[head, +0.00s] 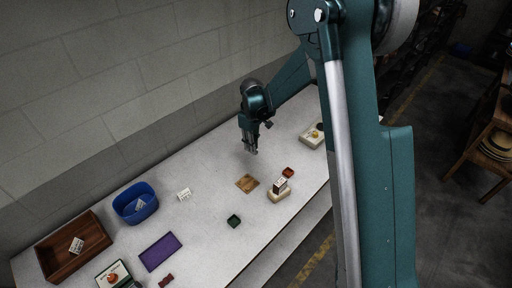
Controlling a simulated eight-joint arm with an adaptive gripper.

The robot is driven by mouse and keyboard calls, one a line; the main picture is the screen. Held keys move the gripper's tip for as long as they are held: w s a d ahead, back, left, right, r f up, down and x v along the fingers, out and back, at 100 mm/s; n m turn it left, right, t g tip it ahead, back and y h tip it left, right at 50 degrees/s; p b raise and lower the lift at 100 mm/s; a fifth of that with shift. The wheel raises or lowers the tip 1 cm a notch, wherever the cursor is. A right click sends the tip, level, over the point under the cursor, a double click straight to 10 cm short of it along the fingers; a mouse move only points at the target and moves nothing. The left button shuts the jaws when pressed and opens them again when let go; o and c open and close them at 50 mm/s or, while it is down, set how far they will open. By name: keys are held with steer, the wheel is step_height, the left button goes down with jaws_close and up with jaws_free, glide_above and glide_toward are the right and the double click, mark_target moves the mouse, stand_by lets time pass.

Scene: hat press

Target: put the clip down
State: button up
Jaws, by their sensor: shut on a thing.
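My gripper (250,149) hangs over the back part of the white table, above and behind the wooden board. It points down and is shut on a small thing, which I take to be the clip. The clip is too small and too hidden by the fingers to make out its shape or colour. The fingertips look apart from the table top.
A white card (184,194) lies near the bin.

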steer(key=shift+d, duration=0.1)
steer(key=s+d+b, duration=0.1)
steer(key=d+b, duration=0.2)
steer(key=d, duration=0.9)
steer(key=s+d+m+b, duration=0.1)
steer(key=d+b, duration=0.2)
steer(key=d, duration=1)
steer(key=shift+s+d+r+b, duration=0.15)
steer(key=shift+s+b, duration=0.25)
steer(key=shift+f, duration=3.15)
steer(key=shift+f+b, duration=0.3)
steer(key=shift+f, duration=1.55)
steer(key=shift+f, duration=0.15)
